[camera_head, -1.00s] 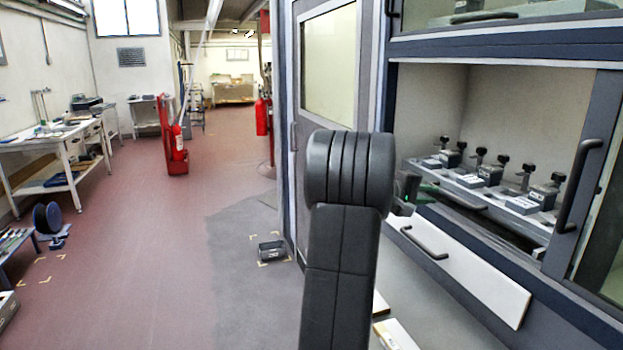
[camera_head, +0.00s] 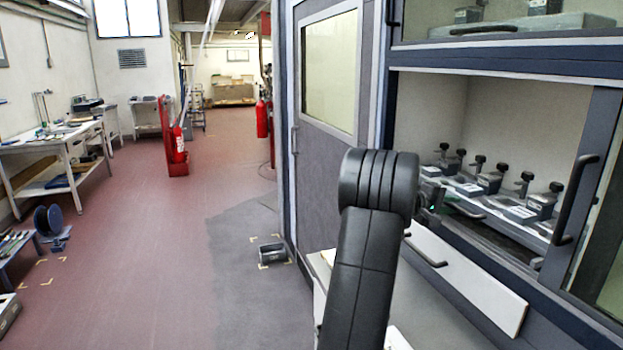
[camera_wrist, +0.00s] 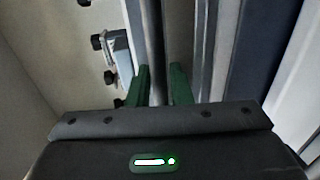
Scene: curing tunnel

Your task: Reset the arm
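My arm's black link rises in the middle of the head view and hides most of my gripper (camera_head: 458,208). A bit of green finger shows to the right of the link, in front of the cabinet opening. In the wrist view, my gripper (camera_wrist: 162,88) has two green fingers standing apart. A dark bar passes between or just beyond them, with a gap beside the right finger. I cannot tell whether the bar touches the left finger. Nothing is clearly held.
The cabinet holds a tray (camera_head: 470,189) of several clamp-like fixtures. A black door handle (camera_head: 575,200) and a white panel (camera_head: 480,287) stand close to the arm. A small dark box (camera_head: 272,253) lies on the floor.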

